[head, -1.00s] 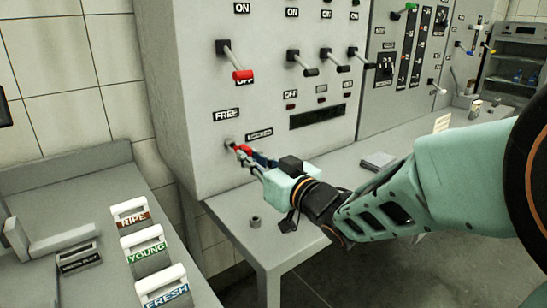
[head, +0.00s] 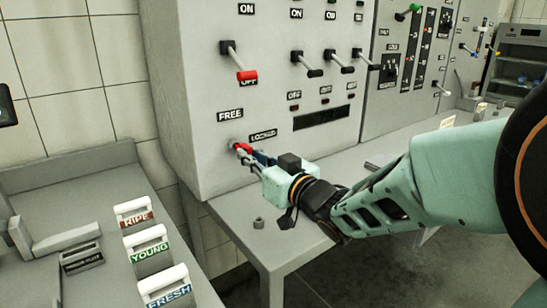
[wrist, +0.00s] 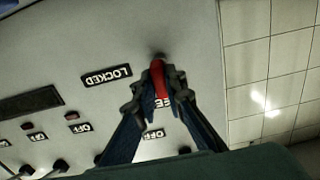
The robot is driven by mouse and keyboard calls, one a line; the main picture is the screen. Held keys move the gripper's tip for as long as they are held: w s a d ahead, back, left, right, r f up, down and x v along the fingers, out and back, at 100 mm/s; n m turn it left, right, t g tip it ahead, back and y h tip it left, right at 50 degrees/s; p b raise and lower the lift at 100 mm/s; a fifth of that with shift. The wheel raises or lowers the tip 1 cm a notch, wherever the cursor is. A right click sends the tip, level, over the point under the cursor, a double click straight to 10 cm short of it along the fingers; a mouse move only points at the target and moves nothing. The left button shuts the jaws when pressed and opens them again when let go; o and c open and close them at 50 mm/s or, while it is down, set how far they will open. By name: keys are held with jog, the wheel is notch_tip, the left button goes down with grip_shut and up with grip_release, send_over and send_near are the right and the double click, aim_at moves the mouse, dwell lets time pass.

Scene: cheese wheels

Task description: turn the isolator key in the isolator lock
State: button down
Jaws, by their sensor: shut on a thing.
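The isolator key has a red handle (head: 243,148) and stands at the isolator lock on the lower left of the grey panel, between the FREE label (head: 230,115) and the LOCKED label (head: 263,134). My gripper (wrist: 160,84) is shut on the red key handle, one finger on each side. In the wrist view the red handle (wrist: 157,82) points at the dark round lock (wrist: 158,57) on the panel face. The fingers partly cover the FREE label there. How deep the key sits in the lock is hidden.
Above the lock is a red-tipped lever (head: 246,76) at OFF, with several black-tipped levers to its right. A grey table (head: 225,207) stands below my gripper with a small nut-like piece (head: 258,223) on it. RIPE, YOUNG and FRESH blocks (head: 148,243) stand at lower left.

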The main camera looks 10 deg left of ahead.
jog(key=shift+w+a, duration=0.45)
jog(key=shift+a, duration=0.15)
jog(key=c, duration=1.9)
grip_release()
jog(key=shift+d, duration=0.1)
jog(key=v, duration=0.7)
jog(key=shift+s, duration=0.1)
